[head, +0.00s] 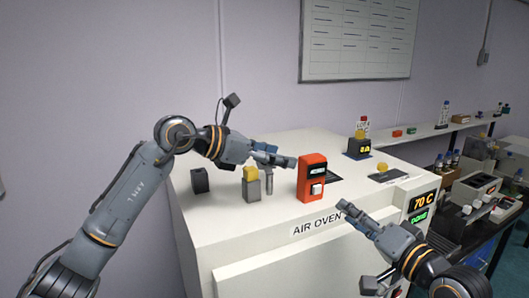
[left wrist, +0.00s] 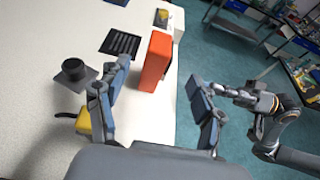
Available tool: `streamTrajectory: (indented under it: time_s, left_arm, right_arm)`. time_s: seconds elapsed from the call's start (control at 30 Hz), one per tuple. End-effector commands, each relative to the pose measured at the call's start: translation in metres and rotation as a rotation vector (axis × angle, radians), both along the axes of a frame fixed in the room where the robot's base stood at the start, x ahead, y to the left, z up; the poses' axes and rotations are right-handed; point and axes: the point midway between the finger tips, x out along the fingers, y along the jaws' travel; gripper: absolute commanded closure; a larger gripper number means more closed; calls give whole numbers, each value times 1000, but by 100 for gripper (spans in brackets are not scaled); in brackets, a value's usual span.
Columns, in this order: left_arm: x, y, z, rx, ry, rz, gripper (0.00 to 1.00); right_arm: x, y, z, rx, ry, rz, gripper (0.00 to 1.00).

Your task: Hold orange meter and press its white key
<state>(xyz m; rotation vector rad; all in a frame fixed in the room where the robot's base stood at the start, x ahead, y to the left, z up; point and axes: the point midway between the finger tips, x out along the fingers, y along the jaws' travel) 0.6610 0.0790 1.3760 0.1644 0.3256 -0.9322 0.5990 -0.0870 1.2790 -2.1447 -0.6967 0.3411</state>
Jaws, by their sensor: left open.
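The orange meter (head: 312,178) stands upright on the white air oven's top, near its front edge, with a small display and a white key (head: 317,189) on its front. My left gripper (head: 280,160) is open and empty, just left of the meter. In the left wrist view the orange meter (left wrist: 155,60) shows ahead, in the gap between the open fingers (left wrist: 157,73); no clear contact shows. My right gripper (head: 345,206) has its fingers together, right of and lower than the meter, pointing toward it and apart from the key. The key is hidden in the left wrist view.
A grey block with a yellow top (head: 251,183) and a dark block (head: 200,180) stand left of the meter on the oven top (head: 235,220). A dark device with a yellow top (head: 359,146) stands behind. The oven's front edge lies close before the meter.

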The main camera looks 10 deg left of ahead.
Motion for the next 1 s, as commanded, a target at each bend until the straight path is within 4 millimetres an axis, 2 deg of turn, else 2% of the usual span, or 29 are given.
streamTrajectory:
  time_s: [0.23,0.5,0.67,0.97,1.0]
  left_arm:
    - [27,-40,-17,-4,1,-3,33]
    - [50,-70,-31,-2,-1,-2,33]
    - [56,-78,-34,-2,-2,-1,33]
    - [58,-79,-35,-1,-2,0,33]
    - [58,-79,-35,-2,-3,0,39]
  right_arm:
    - [0,0,0,0,0,0,62]
    - [0,0,0,0,0,0,62]
    - [0,0,0,0,0,0,62]
    - [0,0,0,0,0,0,62]
    - [0,0,0,0,0,0,62]
